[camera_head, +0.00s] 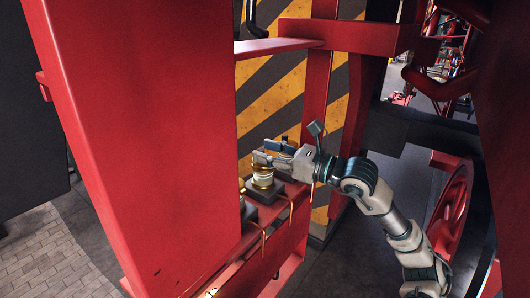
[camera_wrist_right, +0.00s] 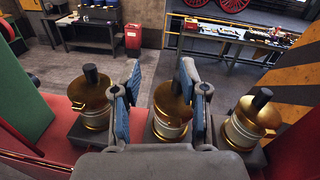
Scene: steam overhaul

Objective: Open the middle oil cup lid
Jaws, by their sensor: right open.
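Three brass oil cups stand in a row in the right wrist view: a left one (camera_wrist_right: 90,100), the middle one (camera_wrist_right: 171,112) and a right one (camera_wrist_right: 249,124). Each has a brass top with a dark knob. The middle cup's knob is partly hidden by a finger. My right gripper (camera_wrist_right: 161,72) is open, its blue-padded fingers apart, with the middle cup showing between them. I cannot tell whether they touch it. In the head view my right gripper (camera_head: 268,154) is just above a brass cup (camera_head: 262,182) on the red ledge. My left gripper is not in view.
A large red panel (camera_head: 130,120) fills the left of the head view and hides part of the ledge. A red post (camera_head: 318,90) and a striped wall (camera_head: 270,95) stand behind the cup.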

